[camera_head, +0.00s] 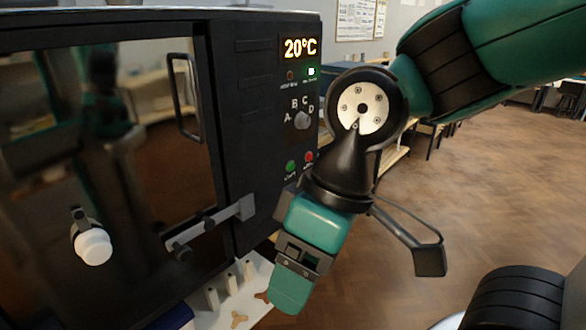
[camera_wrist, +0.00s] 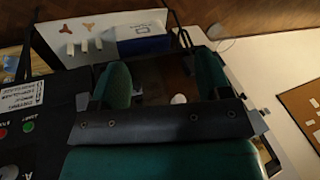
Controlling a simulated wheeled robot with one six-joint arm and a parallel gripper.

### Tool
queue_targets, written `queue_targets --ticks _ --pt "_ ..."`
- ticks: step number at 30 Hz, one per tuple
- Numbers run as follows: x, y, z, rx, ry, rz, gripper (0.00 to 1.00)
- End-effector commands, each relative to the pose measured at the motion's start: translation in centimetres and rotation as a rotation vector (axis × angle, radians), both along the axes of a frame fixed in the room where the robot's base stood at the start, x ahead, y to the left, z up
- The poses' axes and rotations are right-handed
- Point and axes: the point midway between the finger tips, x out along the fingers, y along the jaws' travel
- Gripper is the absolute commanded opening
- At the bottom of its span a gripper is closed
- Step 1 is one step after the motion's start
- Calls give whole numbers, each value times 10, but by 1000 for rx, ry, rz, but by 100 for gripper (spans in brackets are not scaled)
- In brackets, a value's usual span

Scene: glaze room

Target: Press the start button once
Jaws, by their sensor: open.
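The green start button (camera_head: 290,167) is on the lower part of the black kiln's (camera_head: 250,130) control panel, left of a red button (camera_head: 308,156). Both also show at the left of the wrist view, the green start button (camera_wrist: 28,127) right of the red one (camera_wrist: 3,133). My gripper (camera_head: 290,288) points down in front of the panel, lower than the buttons and apart from them in the picture. In the wrist view its two green fingers (camera_wrist: 165,78) stand wide apart with nothing held between them. No finger touches the start button.
The kiln door has a vertical handle (camera_head: 185,100), a latch (camera_head: 210,225) and a white knob (camera_head: 92,246). Below are white posts (camera_head: 231,283) and a blue box (camera_wrist: 145,46).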

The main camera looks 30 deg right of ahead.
Motion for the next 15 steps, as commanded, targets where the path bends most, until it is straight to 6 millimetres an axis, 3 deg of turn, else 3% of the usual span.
queue_targets --ticks 1,9,15 --pt "0 0 0 0 0 0 60" --pt "0 0 0 0 0 0 0" --pt "0 0 0 0 0 0 0"
